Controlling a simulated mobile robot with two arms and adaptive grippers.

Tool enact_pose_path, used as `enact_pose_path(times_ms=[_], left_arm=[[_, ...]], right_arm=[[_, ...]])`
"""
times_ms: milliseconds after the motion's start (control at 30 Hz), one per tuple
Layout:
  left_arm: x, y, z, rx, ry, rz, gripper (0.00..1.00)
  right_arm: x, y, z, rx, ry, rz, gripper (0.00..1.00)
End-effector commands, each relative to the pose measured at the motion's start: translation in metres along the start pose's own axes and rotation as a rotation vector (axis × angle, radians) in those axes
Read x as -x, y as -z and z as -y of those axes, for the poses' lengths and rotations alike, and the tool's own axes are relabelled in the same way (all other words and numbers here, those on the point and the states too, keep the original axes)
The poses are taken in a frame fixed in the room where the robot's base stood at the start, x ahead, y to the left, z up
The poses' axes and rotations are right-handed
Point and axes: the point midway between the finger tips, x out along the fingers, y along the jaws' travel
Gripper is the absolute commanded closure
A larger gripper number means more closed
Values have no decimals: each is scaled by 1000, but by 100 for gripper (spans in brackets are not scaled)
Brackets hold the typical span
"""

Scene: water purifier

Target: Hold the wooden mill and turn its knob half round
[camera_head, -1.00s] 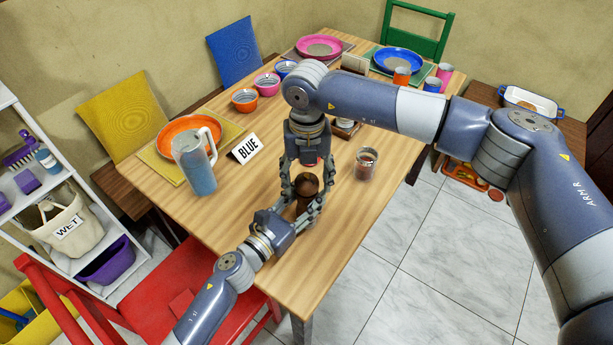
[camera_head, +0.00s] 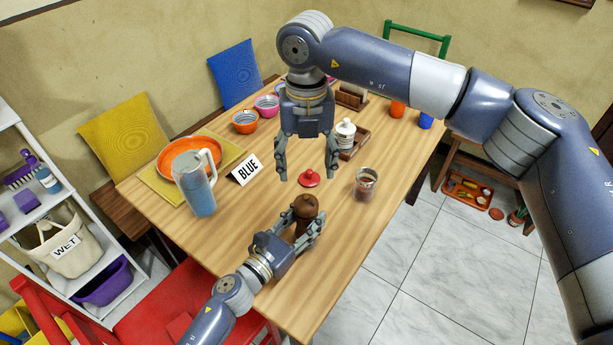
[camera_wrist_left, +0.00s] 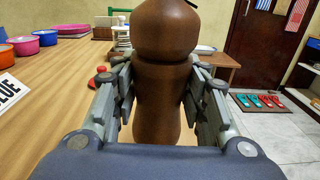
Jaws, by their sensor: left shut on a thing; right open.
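The brown wooden mill (camera_head: 301,226) stands upright near the front of the table, with its round knob (camera_head: 305,206) on top. My left gripper (camera_head: 301,231) is shut around the mill's body below the knob. In the left wrist view the mill body (camera_wrist_left: 160,100) stands between the two fingers, and the knob (camera_wrist_left: 165,28) is above them, its top cut off by the frame. My right gripper (camera_head: 308,178) is open and empty, above and behind the mill, apart from the knob.
A red lid (camera_head: 309,178) lies on the table beneath my right gripper. A glass jar (camera_head: 365,184) stands right of the mill. A blue pitcher (camera_head: 194,184) and a BLUE card (camera_head: 246,169) stand to the left. A white bottle (camera_head: 345,134) is behind. The table's front is clear.

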Motion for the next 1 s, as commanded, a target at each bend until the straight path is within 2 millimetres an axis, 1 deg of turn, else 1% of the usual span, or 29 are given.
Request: enact_pose_path(times_ms=[133,467,500,567,867,1000], left_arm=[[0,0,0,0,-1,0,89],[0,0,0,0,0,-1,89],[0,0,0,0,0,-1,51],[0,0,0,0,0,-1,37],[0,0,0,0,0,0,36],[6,1,0,1,0,-2,36]], right_arm=[[7,0,0,0,1,-1,37],[7,0,0,1,1,0,37],[7,0,0,1,1,0,37],[7,0,0,1,1,0,37],[7,0,0,1,1,0,37],[7,0,0,1,1,0,37]])
